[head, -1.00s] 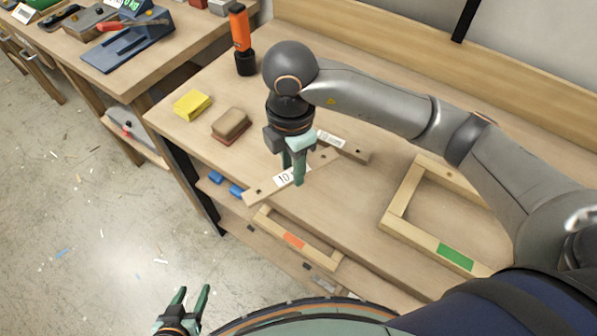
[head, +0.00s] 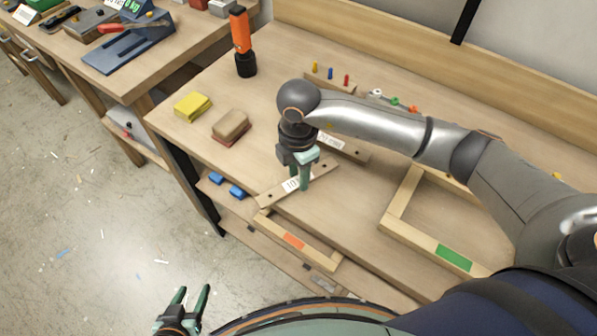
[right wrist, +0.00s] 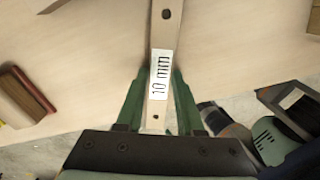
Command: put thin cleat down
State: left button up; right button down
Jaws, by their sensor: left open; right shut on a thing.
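The thin cleat (head: 268,198) is a pale wooden strip with a white "10 mm" label and a hole near each end. My right gripper (head: 305,184) is shut on it near its middle, over the front edge of the workbench. In the right wrist view the cleat (right wrist: 166,30) runs lengthwise between the green fingers (right wrist: 159,92). Whether it touches the bench top I cannot tell. My left gripper (head: 188,300) is open and empty, low at the bottom of the head view, over the floor.
Another labelled wooden strip (head: 352,150) lies just behind the cleat. A wooden frame with a green patch (head: 454,257) lies to the right. A yellow block (head: 192,106), a brown block (head: 231,126) and an orange-handled tool (head: 241,35) stand left. A lower shelf holds an orange-marked frame (head: 293,241).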

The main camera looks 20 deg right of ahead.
jog(key=c, duration=0.5)
grip_release()
jog(key=shift+f, duration=0.1)
notch_tip(320, 180, up, 12)
jog(key=shift+r, duration=0.2)
